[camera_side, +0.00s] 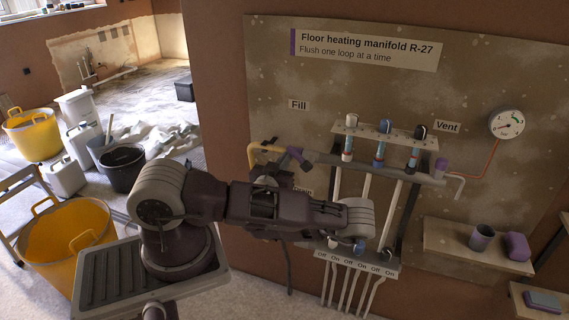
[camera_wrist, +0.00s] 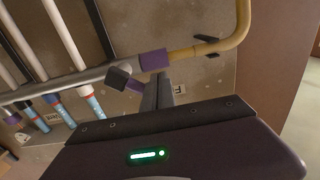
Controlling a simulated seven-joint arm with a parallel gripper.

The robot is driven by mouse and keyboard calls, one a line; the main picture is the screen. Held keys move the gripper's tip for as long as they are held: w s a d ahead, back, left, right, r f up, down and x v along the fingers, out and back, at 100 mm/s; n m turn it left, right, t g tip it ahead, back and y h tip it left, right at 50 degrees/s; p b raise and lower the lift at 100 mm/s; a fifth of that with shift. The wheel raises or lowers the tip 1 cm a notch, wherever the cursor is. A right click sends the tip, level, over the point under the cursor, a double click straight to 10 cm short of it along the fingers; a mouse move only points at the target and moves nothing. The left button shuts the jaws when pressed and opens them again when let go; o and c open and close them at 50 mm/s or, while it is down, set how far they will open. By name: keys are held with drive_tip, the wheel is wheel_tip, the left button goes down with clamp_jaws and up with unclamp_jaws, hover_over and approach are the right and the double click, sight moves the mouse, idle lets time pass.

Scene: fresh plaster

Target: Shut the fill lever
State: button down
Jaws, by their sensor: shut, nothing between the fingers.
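The yellow hose (camera_wrist: 225,45) joins the pipe at a purple collar (camera_wrist: 154,60). Clear flow tubes (camera_side: 381,148) stand on the manifold, with a purple vent part (camera_side: 441,165) at its right end. A shelf (camera_side: 460,246) holds a cup (camera_side: 481,237). Yellow tubs (camera_side: 72,245) stand left.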

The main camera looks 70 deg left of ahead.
sight(292, 151)
drive_tip(key=shift+r, duration=0.2)
drive_tip(key=shift+w+d+r, duration=0.2)
drive_tip(key=shift+w+r, duration=0.05)
drive_tip(key=shift+r, duration=0.35)
drive_tip(key=shift+w+d+r, duration=0.35)
drive_tip(key=shift+r, duration=0.2)
drive_tip(key=shift+w+d+r, duration=0.4)
drive_tip(key=shift+d+r, duration=0.05)
drive_tip(key=shift+r, duration=0.05)
